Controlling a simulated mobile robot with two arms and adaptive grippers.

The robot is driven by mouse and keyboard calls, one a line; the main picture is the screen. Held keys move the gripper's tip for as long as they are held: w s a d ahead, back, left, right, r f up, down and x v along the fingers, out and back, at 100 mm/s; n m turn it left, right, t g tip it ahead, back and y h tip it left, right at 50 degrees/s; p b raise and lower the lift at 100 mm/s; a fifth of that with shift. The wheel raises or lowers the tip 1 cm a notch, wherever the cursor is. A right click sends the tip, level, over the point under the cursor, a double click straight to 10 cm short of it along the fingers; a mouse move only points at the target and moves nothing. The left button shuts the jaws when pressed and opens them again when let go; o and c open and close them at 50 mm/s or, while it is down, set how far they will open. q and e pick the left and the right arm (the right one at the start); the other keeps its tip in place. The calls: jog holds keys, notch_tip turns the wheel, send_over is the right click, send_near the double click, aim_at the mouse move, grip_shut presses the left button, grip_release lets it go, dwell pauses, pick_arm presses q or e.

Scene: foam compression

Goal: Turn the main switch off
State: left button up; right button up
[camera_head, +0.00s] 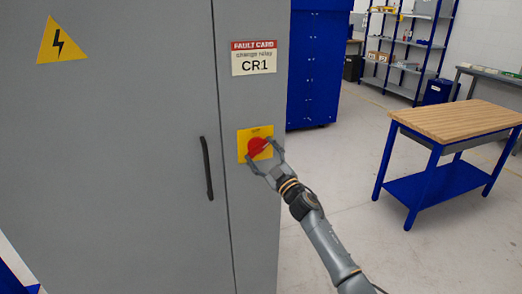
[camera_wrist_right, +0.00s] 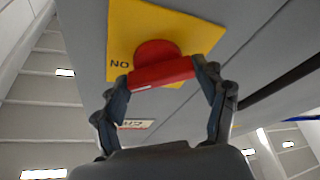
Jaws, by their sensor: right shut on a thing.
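The main switch is a red rotary knob (camera_head: 257,147) on a yellow plate (camera_head: 243,134) on the front of a grey cabinet (camera_head: 130,130). My right gripper (camera_head: 261,155) is at the knob, its fingers on either side of the handle. In the right wrist view, the red knob (camera_wrist_right: 158,66) lies between the fingertips of the gripper (camera_wrist_right: 163,75), which is shut on the handle's two ends. The yellow plate (camera_wrist_right: 185,30) shows the letters "NO" at its left. The rest of its lettering is hidden. My left gripper is not in view.
A fault card (camera_head: 254,58) reading "CR1" is above the switch. A black door handle (camera_head: 207,168) is left of the switch. A wood-topped blue workbench (camera_head: 455,120) stands at the right. Open floor lies between the bench and cabinet.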

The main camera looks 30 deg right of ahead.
jog(key=n+p, duration=0.1)
jog(key=n, duration=0.1)
jog(key=n+g+y+p, duration=0.1)
jog(key=n, duration=0.1)
jog(key=n+y+p, duration=0.1)
jog(key=n, duration=0.2)
jog(key=shift+d+r+g, duration=0.15)
jog(key=shift+r+g, duration=0.15)
jog(key=shift+g, duration=0.1)
jog(key=n+g+y+p, duration=0.1)
jog(key=n+p, duration=0.1)
jog(key=n, duration=0.1)
jog(key=shift+p, duration=0.4)
jog(key=shift+n+g+p, duration=0.5)
jog(key=shift+n+p, duration=0.3)
jog(key=shift+n, duration=0.4)
jog(key=shift+f, duration=0.1)
jog(key=o, duration=1.2)
jog(key=shift+c, duration=0.2)
